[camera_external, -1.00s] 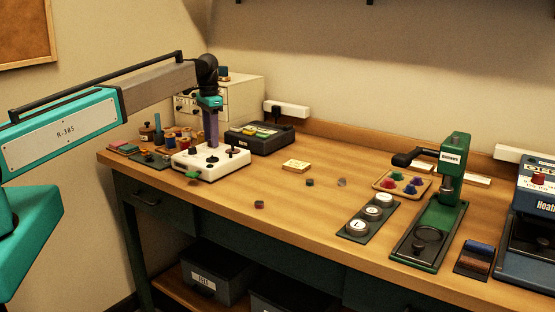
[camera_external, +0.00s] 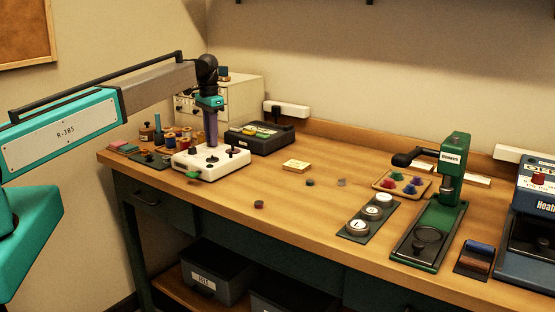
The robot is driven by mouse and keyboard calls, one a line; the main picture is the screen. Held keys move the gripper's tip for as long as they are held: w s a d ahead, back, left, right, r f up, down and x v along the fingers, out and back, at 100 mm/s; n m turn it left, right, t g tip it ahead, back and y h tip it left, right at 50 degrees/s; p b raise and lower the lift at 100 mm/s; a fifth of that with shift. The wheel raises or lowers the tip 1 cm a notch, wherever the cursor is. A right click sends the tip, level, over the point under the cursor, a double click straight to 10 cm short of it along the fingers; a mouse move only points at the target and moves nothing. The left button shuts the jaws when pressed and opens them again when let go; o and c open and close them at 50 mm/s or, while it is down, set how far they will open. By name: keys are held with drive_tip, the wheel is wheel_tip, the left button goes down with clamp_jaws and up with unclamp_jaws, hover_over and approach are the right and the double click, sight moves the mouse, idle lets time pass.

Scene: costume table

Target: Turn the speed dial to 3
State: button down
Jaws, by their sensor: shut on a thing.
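The white control box (camera_external: 205,169) sits at the left of the table, with several dark knobs on top and a green part (camera_external: 193,175) at its front left edge. My gripper (camera_external: 212,147) points straight down over the box, its purple fingers low on a dark knob at the back of the top. It is shut on that knob, which the fingers largely hide. Another dark knob (camera_external: 212,158) stands just in front of the fingers. The dial markings are too small to read, so I cannot tell the setting.
Thread spools (camera_external: 170,138) stand left of the box, close to my gripper. A dark device (camera_external: 260,137) and cream drawers (camera_external: 245,95) stand behind. A green press (camera_external: 440,205) is at the right. The table's front middle is mostly clear.

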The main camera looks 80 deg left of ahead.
drive_tip(key=n, duration=0.7)
drive_tip(key=shift+b, duration=0.35)
drive_tip(key=n, duration=1.2)
drive_tip(key=shift+b, duration=0.3)
drive_tip(key=n, duration=0.6)
drive_tip(key=shift+n, duration=0.4)
drive_tip(key=c, duration=1.5)
unclamp_jaws()
drive_tip(key=shift+r, duration=0.15)
